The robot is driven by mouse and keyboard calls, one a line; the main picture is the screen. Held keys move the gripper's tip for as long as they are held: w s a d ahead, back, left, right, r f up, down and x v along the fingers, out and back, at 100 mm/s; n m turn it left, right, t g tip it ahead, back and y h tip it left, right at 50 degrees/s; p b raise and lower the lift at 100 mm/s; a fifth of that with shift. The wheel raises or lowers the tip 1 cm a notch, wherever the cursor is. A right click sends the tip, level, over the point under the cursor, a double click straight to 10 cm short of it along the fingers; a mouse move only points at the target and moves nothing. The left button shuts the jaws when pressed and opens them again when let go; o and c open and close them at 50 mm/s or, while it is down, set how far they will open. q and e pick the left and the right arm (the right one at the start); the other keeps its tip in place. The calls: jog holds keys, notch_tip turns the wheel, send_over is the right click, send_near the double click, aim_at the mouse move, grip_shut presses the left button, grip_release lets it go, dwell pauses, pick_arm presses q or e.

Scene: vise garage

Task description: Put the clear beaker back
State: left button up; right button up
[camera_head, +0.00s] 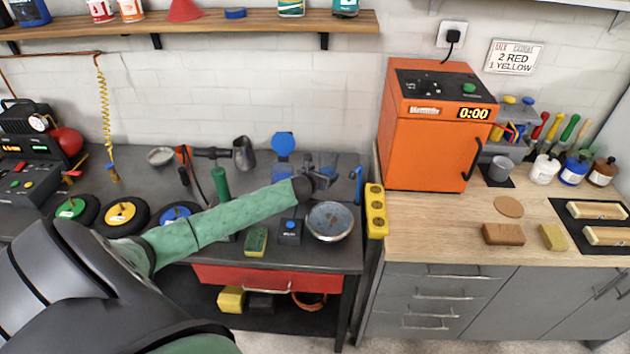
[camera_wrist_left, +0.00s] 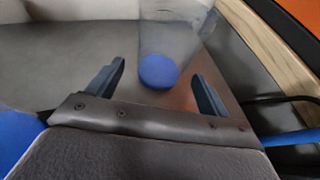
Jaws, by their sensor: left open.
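The clear beaker (camera_wrist_left: 178,32) shows in the left wrist view as a faint see-through shape with a round blue patch (camera_wrist_left: 158,71) low in it. It stands on the dark workbench (camera_wrist_left: 65,62). My left gripper (camera_wrist_left: 158,72) is open, with one finger on each side of the blue patch. I cannot tell whether the fingers reach fully around the beaker or touch it. In the head view my left gripper (camera_head: 322,178) is at the back right of the bench and largely hides the beaker. My right gripper is not in view.
A metal bowl (camera_head: 329,221) sits just in front of the gripper. A blue disc (camera_head: 284,143) and a metal jug (camera_head: 244,153) stand left of it, and a blue tool (camera_head: 358,184) right. The orange oven (camera_head: 433,130) stands on the wooden counter (camera_head: 440,215).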

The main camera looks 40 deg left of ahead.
pick_arm(q)
jog(key=b+v, duration=0.1)
jog(key=v, duration=0.5)
jog(key=shift+s+d+b, duration=0.1)
jog(key=shift+s+b, duration=0.15)
jog(key=shift+b, duration=0.05)
jog(key=shift+s+d+r, duration=0.1)
jog(key=shift+s+r, duration=0.25)
jog(key=shift+s, duration=0.2)
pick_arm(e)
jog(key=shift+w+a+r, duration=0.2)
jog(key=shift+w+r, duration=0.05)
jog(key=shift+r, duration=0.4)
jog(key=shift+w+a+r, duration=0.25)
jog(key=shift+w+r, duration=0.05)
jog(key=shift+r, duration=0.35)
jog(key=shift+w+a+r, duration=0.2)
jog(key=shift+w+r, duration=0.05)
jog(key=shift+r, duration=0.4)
